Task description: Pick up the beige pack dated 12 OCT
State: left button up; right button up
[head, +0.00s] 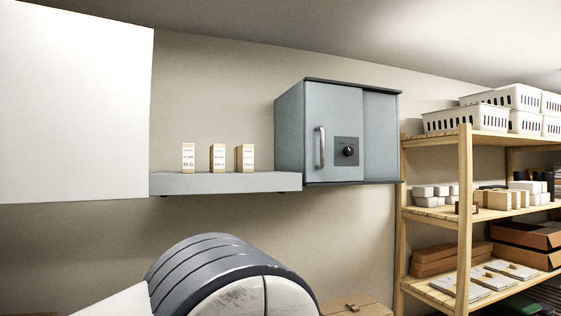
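Three small upright beige packs stand in a row on a grey wall shelf (225,183) in the head view: a left pack (188,157), a middle pack (217,158) and a right pack (244,158). They stand apart with gaps between them. Each has a pale label with small print facing me. The print is too small to read, so I cannot tell which pack is dated 12 OCT.
A grey wall cabinet (335,130), closed, adjoins the shelf's right end. A white panel (75,100) is at its left. A wooden rack (465,200) with baskets and boxes is at right.

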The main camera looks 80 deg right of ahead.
aim_at(244, 153)
jog(key=z, duration=0.85)
jog(key=i, duration=0.75)
jog(key=z, duration=0.75)
